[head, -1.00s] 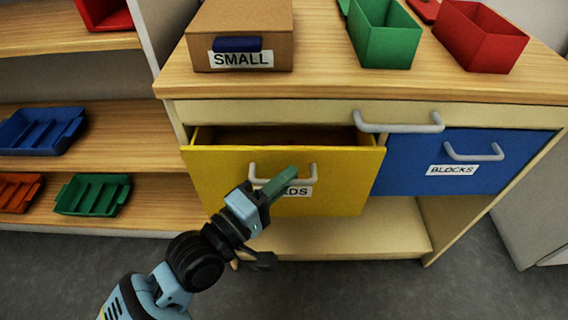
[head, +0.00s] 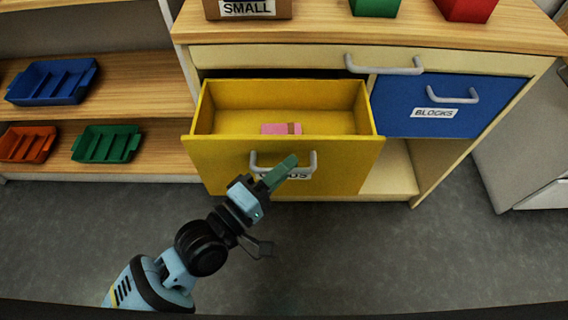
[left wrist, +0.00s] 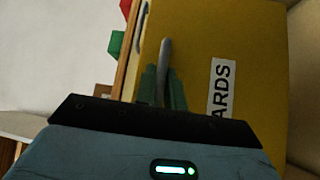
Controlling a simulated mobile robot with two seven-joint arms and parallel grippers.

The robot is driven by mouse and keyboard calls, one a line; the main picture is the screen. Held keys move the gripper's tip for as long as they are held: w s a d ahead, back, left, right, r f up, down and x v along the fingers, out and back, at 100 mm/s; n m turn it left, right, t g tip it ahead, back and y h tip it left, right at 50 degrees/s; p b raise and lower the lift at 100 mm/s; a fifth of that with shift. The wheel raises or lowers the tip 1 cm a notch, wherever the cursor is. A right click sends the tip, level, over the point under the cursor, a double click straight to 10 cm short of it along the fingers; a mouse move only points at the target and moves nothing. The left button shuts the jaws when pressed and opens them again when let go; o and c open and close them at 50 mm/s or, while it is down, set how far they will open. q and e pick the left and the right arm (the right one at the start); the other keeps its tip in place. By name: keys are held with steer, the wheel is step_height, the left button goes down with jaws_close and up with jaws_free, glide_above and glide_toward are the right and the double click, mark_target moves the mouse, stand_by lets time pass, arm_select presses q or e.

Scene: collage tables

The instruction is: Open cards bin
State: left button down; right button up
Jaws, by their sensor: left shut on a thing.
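The yellow cards bin (head: 230,165) is a drawer pulled well out of the cabinet in the head view. A pink item (head: 280,129) with a brownish end lies inside it. Its white label, partly hidden by my gripper, reads "ARDS" in the left wrist view (left wrist: 220,90). My left gripper (head: 279,172) is at the drawer's front and shut on its grey handle (head: 312,163). In the left wrist view the handle (left wrist: 164,65) runs between the green fingers. My right gripper is not in view.
A closed blue drawer (head: 400,110) labelled BLOCKS is to the right. A cardboard box (head: 284,10) marked SMALL, a green bin (head: 375,7) and a red bin (head: 467,9) stand on top. Shelves at left hold blue (head: 52,82), orange (head: 27,144) and green trays (head: 107,143). The floor in front is clear.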

arm_select(q)
steer(key=c, duration=1.5)
jaws_free()
steer(key=v, duration=0.7)
steer(key=shift+s+a, duration=0.25)
steer(key=shift+a, duration=0.1)
steer(key=shift+f, duration=0.15)
